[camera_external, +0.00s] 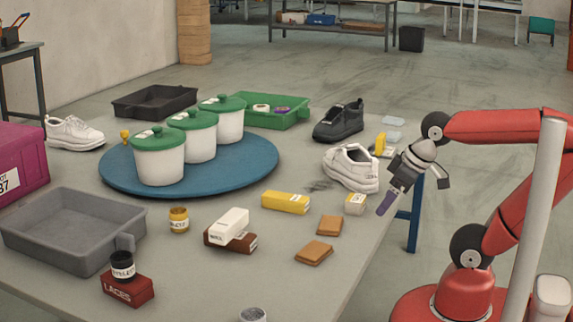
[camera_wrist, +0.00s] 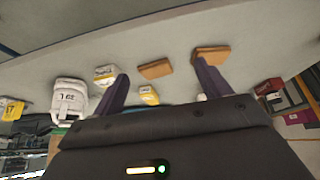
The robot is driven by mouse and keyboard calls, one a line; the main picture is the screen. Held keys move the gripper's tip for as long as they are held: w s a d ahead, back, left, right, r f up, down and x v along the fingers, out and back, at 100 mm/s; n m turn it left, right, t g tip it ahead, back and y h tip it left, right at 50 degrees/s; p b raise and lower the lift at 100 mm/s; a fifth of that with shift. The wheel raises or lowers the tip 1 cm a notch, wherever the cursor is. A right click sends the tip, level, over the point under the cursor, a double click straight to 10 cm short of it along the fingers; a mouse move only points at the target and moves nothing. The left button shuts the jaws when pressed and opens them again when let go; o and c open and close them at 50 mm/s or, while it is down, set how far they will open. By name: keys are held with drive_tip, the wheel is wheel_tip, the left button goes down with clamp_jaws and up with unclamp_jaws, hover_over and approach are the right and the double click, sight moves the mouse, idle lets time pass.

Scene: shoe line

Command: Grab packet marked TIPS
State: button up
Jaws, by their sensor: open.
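I cannot read the word TIPS on any packet at this size. A small pale packet with a yellowish side and a printed label (camera_external: 355,204) lies near the table's right edge, in front of the white shoe. It seems to be the small box (camera_wrist: 105,75) left of my fingers in the wrist view. My gripper (camera_external: 386,205) hangs over the table's right edge, to the right of this packet, fingers pointing down and left. In the wrist view its two purple fingers (camera_wrist: 161,70) are spread apart, with nothing held between them.
A white shoe (camera_external: 350,167) stands just behind the packet. A yellow box (camera_external: 285,202) and two tan pads (camera_external: 330,225) lie nearby. A white box (camera_external: 229,222) rests on a brown one. A LACES box (camera_external: 128,290) lies at front left.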

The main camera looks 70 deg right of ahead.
drive_tip(key=w+d+f+b, duration=0.2)
drive_tip(key=w+d+b, duration=0.3)
drive_tip(key=d, duration=0.1)
drive_tip(key=g+b, duration=0.1)
drive_tip(key=b, duration=0.3)
approach(356, 198)
wheel_tip(356, 198, down, 3)
drive_tip(key=x, duration=0.3)
drive_tip(key=w+x, duration=0.1)
drive_tip(key=x, duration=0.3)
drive_tip(key=shift+w+b, duration=0.15)
drive_tip(key=shift+b, duration=0.15)
drive_tip(key=c, duration=1.1)
drive_tip(key=shift+r, duration=0.1)
